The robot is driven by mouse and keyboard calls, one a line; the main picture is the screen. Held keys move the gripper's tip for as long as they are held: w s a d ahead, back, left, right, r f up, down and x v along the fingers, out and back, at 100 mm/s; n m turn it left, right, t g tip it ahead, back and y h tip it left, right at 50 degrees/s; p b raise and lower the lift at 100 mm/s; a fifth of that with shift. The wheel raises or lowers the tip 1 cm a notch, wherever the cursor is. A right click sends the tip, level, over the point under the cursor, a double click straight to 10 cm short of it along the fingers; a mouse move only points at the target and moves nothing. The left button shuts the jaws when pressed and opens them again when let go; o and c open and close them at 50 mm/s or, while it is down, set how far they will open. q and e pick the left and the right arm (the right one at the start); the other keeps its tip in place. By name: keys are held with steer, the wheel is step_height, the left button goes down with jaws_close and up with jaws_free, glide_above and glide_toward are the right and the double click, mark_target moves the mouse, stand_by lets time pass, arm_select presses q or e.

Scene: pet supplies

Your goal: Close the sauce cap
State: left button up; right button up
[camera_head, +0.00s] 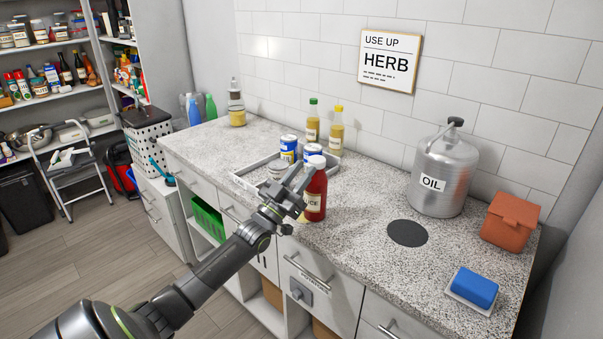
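The sauce bottle (317,194) is red with a pale label, partly reading "...UCE". It stands upright near the front edge of the counter. Its white cap (317,161) shows at the top, but I cannot tell whether it is fully closed. My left gripper (301,178) is just left of the bottle's upper part, below the cap. Its two fingers point up and show a gap between them. They hide part of the bottle's left side, and I cannot tell whether they touch it. My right gripper is out of view.
A grey tray (246,181) with cans (289,149) and a jar lies behind and left of the bottle.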

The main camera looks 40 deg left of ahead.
arm_select(q)
steer(key=shift+o, duration=1.2)
steer(key=shift+s, duration=0.1)
steer(key=b+v, duration=0.2)
steer(key=v, duration=1.5)
steer(key=shift+b, duration=0.3)
steer(key=shift+s, duration=0.1)
